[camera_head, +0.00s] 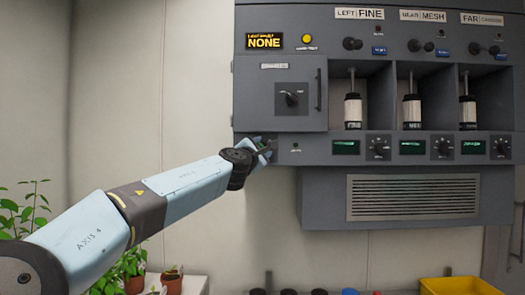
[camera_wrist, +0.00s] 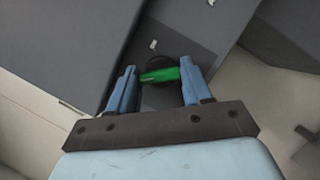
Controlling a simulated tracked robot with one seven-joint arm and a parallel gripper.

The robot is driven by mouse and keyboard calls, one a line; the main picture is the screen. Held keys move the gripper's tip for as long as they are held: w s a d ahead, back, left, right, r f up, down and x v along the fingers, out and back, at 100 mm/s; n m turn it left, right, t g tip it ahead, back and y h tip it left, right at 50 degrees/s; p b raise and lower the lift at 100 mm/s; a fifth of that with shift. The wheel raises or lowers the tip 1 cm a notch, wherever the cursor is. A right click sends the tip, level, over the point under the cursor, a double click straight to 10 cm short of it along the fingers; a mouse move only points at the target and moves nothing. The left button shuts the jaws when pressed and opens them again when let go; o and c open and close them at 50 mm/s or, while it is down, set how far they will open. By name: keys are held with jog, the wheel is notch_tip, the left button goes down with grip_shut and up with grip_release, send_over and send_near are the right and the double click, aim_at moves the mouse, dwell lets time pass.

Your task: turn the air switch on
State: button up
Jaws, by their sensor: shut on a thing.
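My gripper (camera_wrist: 159,70) is shut on a green handle (camera_wrist: 166,75), with a blue finger at each end of it. The handle sits on a dark round base on a grey panel of the cabinet. It looks like the air switch, but no readable label confirms this. In the head view my gripper (camera_head: 263,150) is at the lower left corner of the grey cabinet (camera_head: 345,185), and the handle is mostly hidden there. The handle lies nearly level across the wrist view.
Above my gripper is a closed door with a black rotary knob (camera_head: 291,97) and a bar handle (camera_head: 318,90). To the right, three bays hold cylinders (camera_head: 353,111), with green displays and dials below. Potted plants (camera_head: 172,280) and a yellow bin (camera_head: 455,286) are lower down.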

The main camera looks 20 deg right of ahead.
jog(key=shift+s+m+g+y, duration=0.1)
jog(key=shift+m+g+y, duration=0.6)
jog(key=shift+m, duration=1.8)
jog(key=shift+w+m+g+y, duration=0.1)
jog(key=shift+m+g+y, duration=0.6)
jog(key=shift+m, duration=1.8)
jog(key=shift+s+m+g+y, duration=0.1)
jog(key=shift+m+g+y, duration=0.6)
jog(key=shift+m, duration=1.8)
jog(key=shift+r, duration=0.1)
jog(key=o, duration=1)
jog(key=shift+r, duration=0.1)
jog(key=shift+o, duration=0.2)
